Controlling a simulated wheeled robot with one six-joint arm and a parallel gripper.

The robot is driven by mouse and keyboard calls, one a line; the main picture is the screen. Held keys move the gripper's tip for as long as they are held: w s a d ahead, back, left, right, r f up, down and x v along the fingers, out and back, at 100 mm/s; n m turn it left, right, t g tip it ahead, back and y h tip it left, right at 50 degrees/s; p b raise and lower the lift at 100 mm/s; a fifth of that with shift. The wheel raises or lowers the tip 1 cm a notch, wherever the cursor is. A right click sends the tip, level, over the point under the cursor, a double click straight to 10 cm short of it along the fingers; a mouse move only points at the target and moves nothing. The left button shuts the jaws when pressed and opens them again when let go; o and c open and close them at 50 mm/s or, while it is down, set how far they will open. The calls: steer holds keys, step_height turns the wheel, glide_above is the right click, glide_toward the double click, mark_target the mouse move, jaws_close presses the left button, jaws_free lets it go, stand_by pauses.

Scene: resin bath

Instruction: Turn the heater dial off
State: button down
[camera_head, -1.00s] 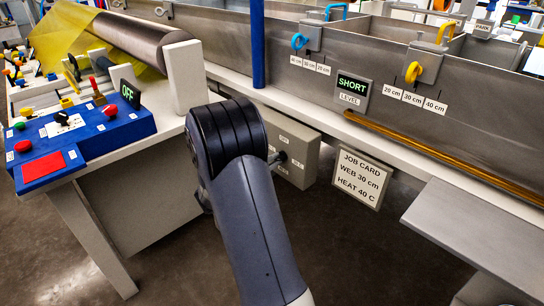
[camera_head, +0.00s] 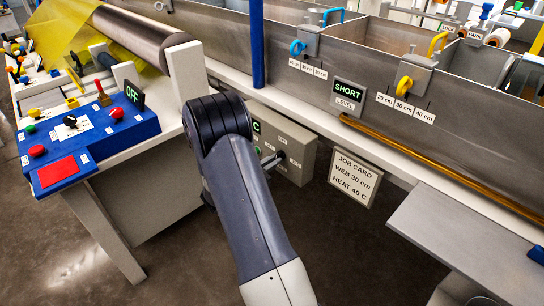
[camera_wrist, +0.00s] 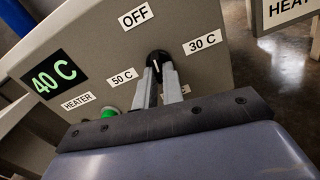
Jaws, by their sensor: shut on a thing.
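The heater box (camera_wrist: 200,22) fills the upper wrist view, with labels OFF (camera_wrist: 136,17), 50 C and 30 C. Its display (camera_wrist: 54,74) reads 40 C in green. The black heater dial (camera_wrist: 158,60) sits between these labels, with a white mark on its face. I cannot surely tell which label the mark points to. My gripper (camera_wrist: 160,76) is shut on the dial, one grey finger on each side. In the head view the grey heater box (camera_head: 298,158) hangs below the bath's ledge, partly hidden behind my arm.
A green button or lamp (camera_wrist: 108,111) is low on the box, left of my fingers. The job card (camera_head: 355,180), reading WEB 30 cm, HEAT 40 C, hangs right of the box. A blue control panel (camera_head: 85,135) stands left. Open floor lies below.

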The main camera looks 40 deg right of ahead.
steer(key=shift+n+p, duration=0.5)
steer(key=shift+n, duration=0.3)
steer(key=shift+f, duration=0.1)
steer(key=c, duration=1.5)
jaws_free()
steer(key=a, duration=0.7)
steer(key=s+a+p, duration=0.1)
steer(key=a, duration=0.2)
steer(key=shift+a, duration=0.4)
